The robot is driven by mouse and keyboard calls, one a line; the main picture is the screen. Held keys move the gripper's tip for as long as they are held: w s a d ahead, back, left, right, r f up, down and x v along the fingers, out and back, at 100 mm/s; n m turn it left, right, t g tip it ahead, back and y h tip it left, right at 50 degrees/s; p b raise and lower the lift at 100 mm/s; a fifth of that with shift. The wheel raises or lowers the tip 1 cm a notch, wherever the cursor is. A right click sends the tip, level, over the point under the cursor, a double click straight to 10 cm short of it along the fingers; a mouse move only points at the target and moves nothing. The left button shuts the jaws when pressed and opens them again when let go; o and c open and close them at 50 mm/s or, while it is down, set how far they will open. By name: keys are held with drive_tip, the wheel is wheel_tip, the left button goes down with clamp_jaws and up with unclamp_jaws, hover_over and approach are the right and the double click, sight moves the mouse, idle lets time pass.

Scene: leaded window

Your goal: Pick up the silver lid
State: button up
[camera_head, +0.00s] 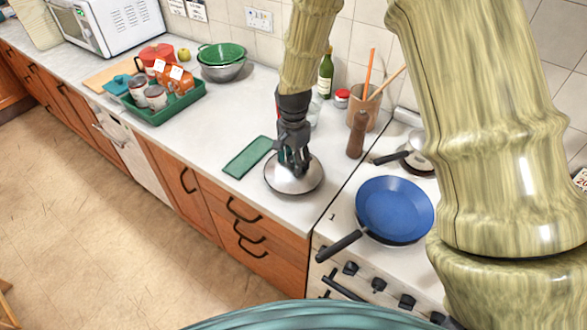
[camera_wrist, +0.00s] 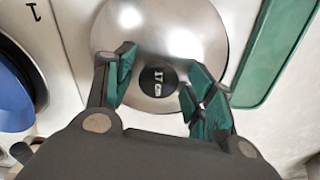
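The silver lid (camera_head: 280,182) lies on the white counter, left of the stove. In the wrist view the lid (camera_wrist: 160,35) fills the upper middle, with a round black knob (camera_wrist: 158,81) marked "17 cm". My gripper (camera_head: 292,168) is directly above the lid, pointing down. In the wrist view the green-padded fingers of my gripper (camera_wrist: 158,88) are spread apart, one on each side of the knob, with gaps between pads and knob. The head view hides the knob behind the fingers. I cannot tell whether the fingertips touch the lid.
A green mat (camera_head: 248,158) lies just left of the lid. A blue pan (camera_head: 394,208) sits on the stove at right. A wooden pepper mill (camera_head: 357,135), utensil crock (camera_head: 364,106) and green bottle (camera_head: 325,76) stand behind.

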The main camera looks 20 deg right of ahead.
drive_tip(key=shift+w+f, duration=0.2)
drive_tip(key=shift+w, duration=0.1)
drive_tip(key=c, duration=0.3)
drive_tip(key=shift+s+r, duration=0.3)
drive_tip(key=shift+s, duration=0.15)
drive_tip(key=c, duration=0.7)
drive_tip(key=shift+w+f, duration=0.15)
drive_tip(key=shift+w, duration=0.05)
